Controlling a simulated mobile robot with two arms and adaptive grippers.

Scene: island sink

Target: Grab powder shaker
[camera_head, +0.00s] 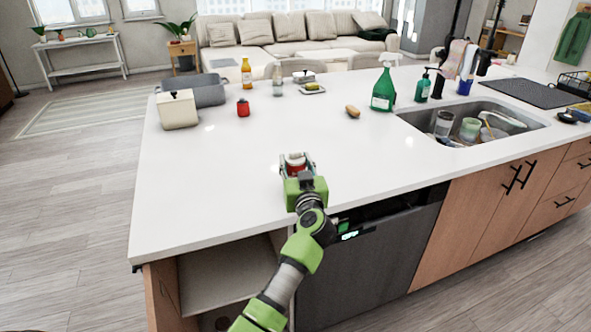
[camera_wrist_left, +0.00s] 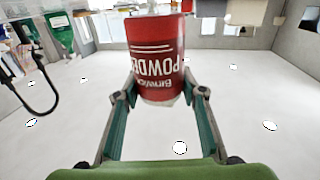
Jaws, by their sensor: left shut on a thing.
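The powder shaker (camera_wrist_left: 156,55) is a red cylinder with white "POWDER" lettering and a pale band at one end. My left gripper (camera_wrist_left: 160,94) has a finger on each side of it and is shut on it. In the head view my left gripper (camera_head: 297,166) is over the near part of the white counter, and part of the shaker (camera_head: 294,159) shows red and white between the fingers. I cannot tell whether the shaker touches the counter. My right gripper is not in view.
The counter (camera_head: 220,165) is clear around the gripper. Farther back are a red jar (camera_head: 243,107), a cream canister (camera_head: 178,109), a yellow bottle (camera_head: 246,72), a brown oval item (camera_head: 352,111) and a green spray bottle (camera_head: 383,90). The sink (camera_head: 470,124) at right holds dishes.

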